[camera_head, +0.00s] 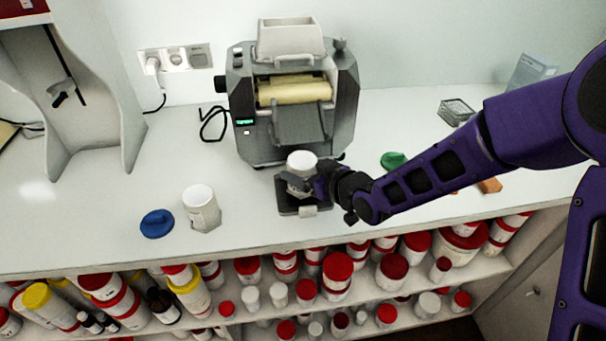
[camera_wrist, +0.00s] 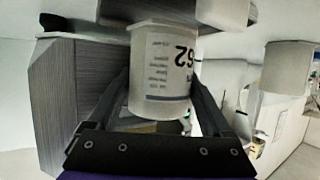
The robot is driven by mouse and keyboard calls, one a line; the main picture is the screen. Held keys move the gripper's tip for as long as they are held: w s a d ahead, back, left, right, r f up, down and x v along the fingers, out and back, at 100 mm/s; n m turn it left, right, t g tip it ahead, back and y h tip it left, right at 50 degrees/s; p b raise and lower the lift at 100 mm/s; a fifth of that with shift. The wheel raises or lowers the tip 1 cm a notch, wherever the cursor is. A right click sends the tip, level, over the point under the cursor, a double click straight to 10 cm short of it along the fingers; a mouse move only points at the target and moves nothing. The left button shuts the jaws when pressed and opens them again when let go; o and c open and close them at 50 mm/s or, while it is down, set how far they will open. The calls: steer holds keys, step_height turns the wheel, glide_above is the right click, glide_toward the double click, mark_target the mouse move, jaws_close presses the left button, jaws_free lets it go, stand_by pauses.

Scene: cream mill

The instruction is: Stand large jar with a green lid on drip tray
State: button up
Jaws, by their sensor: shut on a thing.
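My gripper (camera_head: 312,184) is shut on a white jar (camera_head: 301,160), with one finger on each side of it. In the wrist view the jar (camera_wrist: 160,75) appears upside down, and its label reads 62. No green lid shows on it; a loose green lid (camera_head: 393,161) lies on the counter to the right, partly behind my arm. The jar is over the dark drip tray (camera_head: 289,208) in front of the machine. I cannot tell whether its base touches the tray. My gripper hides part of the jar and tray.
The grey mill (camera_head: 292,100) stands close behind the tray. Another white jar (camera_head: 201,209) and a blue lid (camera_head: 157,223) are on the counter (camera_head: 90,215) to the left. A wire basket (camera_head: 456,112) is at the right. Shelves below the counter hold many containers.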

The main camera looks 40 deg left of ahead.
steer(key=shift+f, duration=0.8)
steer(key=shift+f, duration=0.15)
steer(key=shift+f+b, duration=0.15)
steer(key=shift+b, duration=0.15)
steer(key=o, duration=1.1)
